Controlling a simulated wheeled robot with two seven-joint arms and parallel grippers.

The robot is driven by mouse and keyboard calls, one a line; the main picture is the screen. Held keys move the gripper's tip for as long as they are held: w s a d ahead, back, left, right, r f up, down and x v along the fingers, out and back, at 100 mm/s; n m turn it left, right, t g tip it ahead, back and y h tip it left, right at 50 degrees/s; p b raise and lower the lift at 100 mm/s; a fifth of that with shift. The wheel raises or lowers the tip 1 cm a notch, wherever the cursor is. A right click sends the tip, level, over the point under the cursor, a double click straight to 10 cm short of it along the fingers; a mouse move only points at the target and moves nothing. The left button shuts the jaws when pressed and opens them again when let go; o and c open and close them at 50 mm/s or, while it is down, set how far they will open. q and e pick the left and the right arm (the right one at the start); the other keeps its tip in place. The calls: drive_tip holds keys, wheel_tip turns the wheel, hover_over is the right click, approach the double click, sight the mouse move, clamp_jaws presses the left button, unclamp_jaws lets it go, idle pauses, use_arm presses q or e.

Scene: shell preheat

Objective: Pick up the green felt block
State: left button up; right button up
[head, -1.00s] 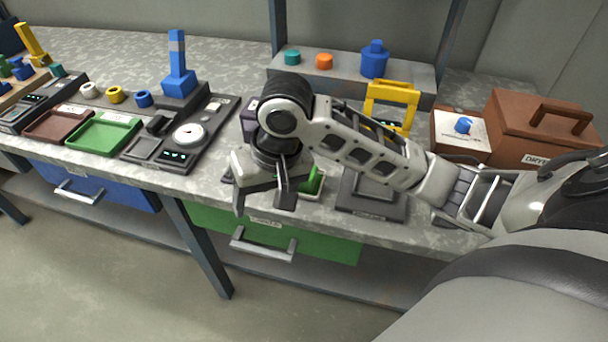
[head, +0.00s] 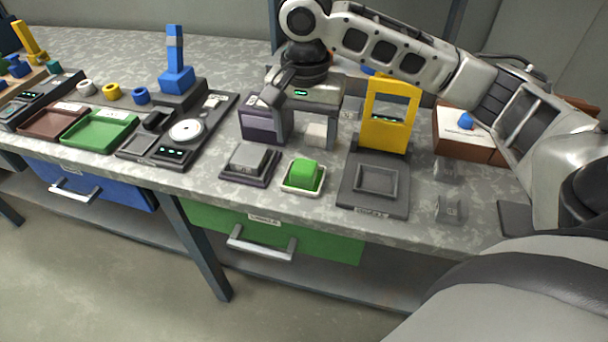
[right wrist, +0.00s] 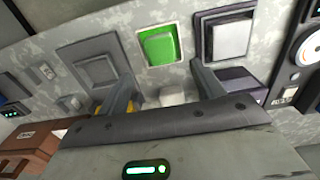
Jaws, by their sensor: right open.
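The green felt block (head: 305,174) sits in a small pale tray (head: 303,190) near the front edge of the bench. It also shows in the right wrist view (right wrist: 159,46), upper middle, beyond my fingertips. My right gripper (head: 308,143) is open and empty, pointing down behind the green block and apart from it. In the right wrist view its two fingers (right wrist: 162,85) are spread, with a white block (right wrist: 172,97) seen between them. The white block (head: 316,134) stands on the bench behind the green block. My left gripper is not in view.
Left of the green block is a grey pad on a dark base (head: 250,162). On its right is a dark plate with a yellow frame (head: 390,112). Small grey blocks (head: 448,208) lie further right. A purple-grey box (head: 259,125) stands behind left. A green drawer (head: 240,228) is below.

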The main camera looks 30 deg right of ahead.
sight(304, 166)
drive_tip(key=shift+a+f+b, duration=0.15)
drive_tip(key=shift+f+b, duration=0.35)
drive_tip(key=shift+f, duration=2.95)
drive_tip(key=c, duration=1.1)
